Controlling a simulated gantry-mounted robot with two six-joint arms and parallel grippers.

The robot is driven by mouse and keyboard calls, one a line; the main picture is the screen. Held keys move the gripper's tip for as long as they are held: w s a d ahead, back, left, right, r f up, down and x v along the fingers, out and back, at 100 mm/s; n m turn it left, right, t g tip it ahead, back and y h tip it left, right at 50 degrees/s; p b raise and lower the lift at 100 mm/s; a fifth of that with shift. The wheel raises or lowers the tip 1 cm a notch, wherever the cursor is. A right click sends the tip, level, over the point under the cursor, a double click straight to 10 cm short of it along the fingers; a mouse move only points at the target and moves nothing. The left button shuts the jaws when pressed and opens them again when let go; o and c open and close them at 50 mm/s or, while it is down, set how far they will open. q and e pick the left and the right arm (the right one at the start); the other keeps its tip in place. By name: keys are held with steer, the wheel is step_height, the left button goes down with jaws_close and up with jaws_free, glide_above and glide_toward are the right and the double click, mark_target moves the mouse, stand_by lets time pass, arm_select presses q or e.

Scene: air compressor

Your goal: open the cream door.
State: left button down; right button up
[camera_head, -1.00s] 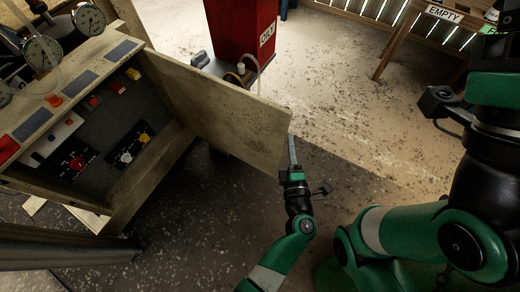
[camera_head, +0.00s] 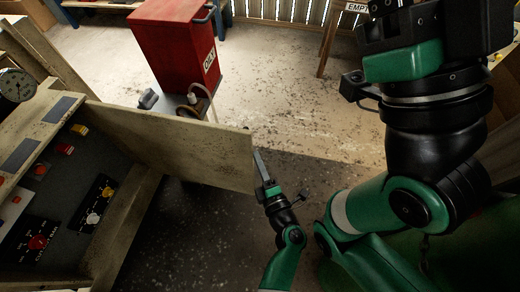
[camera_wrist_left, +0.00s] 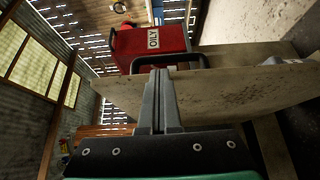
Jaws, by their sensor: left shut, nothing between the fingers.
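The cream door (camera_head: 185,145) stands swung out from the front of the cream cabinet (camera_head: 45,130), whose dark control panel is exposed. My left gripper (camera_head: 259,160) is shut and empty, with its fingertips close by the door's free edge, on the right. In the left wrist view, its closed fingers (camera_wrist_left: 158,100) point up across the door (camera_wrist_left: 230,95); I cannot tell whether they touch it. My right gripper's body (camera_head: 400,35) is at the top right; its fingers are cut off by the picture's edge.
A red bin labelled OILY (camera_head: 175,45) stands behind the door, with a small grey unit with a hose (camera_head: 190,100) in front of it. A wooden stand (camera_head: 333,40) is at the back. The speckled floor (camera_head: 310,120) right of the door is mostly clear.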

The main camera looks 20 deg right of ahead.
arm_select(q)
steer(key=s+d, duration=0.6)
steer(key=s, duration=0.2)
steer(key=shift+s+b, duration=0.25)
steer(key=shift+b, duration=0.2)
arm_select(e)
steer(key=shift+s+a+r, duration=0.15)
steer(key=shift+s+r, duration=0.05)
steer(key=shift+r, duration=0.05)
arm_select(q)
steer(key=shift+d, duration=0.1)
